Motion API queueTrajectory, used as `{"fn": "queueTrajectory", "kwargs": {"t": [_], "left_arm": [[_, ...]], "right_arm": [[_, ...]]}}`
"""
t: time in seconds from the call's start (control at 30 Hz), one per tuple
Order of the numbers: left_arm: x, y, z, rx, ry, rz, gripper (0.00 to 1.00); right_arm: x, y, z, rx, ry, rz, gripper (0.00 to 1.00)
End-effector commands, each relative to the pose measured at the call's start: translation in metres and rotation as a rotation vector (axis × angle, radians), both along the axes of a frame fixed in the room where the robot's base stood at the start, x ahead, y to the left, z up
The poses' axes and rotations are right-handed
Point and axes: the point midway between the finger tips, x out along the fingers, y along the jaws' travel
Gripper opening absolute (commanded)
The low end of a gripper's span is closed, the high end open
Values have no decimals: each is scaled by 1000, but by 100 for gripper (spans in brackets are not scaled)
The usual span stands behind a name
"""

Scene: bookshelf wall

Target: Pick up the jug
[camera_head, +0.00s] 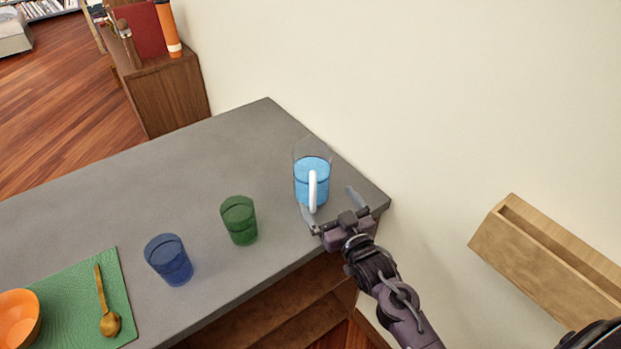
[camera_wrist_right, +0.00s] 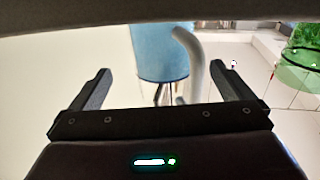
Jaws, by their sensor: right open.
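The jug (camera_head: 311,180) is a clear vessel with blue liquid and a white handle, standing upright near the right end of the grey counter. My right gripper (camera_head: 331,207) is open just in front of the jug, on the handle side. In the right wrist view the blue jug (camera_wrist_right: 158,50) and its pale handle show beyond and between the open fingers of the right gripper (camera_wrist_right: 165,84). No contact between the fingers and the jug can be made out. My left gripper is not in view.
A green glass (camera_head: 239,220) and a blue glass (camera_head: 169,260) stand left of the jug on the grey counter (camera_head: 190,165). A green mat (camera_head: 75,290) holds an orange bowl (camera_head: 18,318) and a golden spoon (camera_head: 106,305). A wooden wall box (camera_head: 550,260) is at right.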

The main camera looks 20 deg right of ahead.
Motion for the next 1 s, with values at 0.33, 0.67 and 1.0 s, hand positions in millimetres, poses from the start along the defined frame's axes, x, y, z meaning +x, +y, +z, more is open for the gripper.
{"fn": "queueTrajectory", "kwargs": {"t": [0.33, 0.67, 1.0], "left_arm": [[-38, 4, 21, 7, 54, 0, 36], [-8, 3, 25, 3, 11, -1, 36], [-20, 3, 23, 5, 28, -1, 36]], "right_arm": [[45, 11, 10, -1, -1, -1, 100], [54, 13, 7, -1, 1, 0, 100], [54, 13, 7, -1, 1, 0, 59]]}}
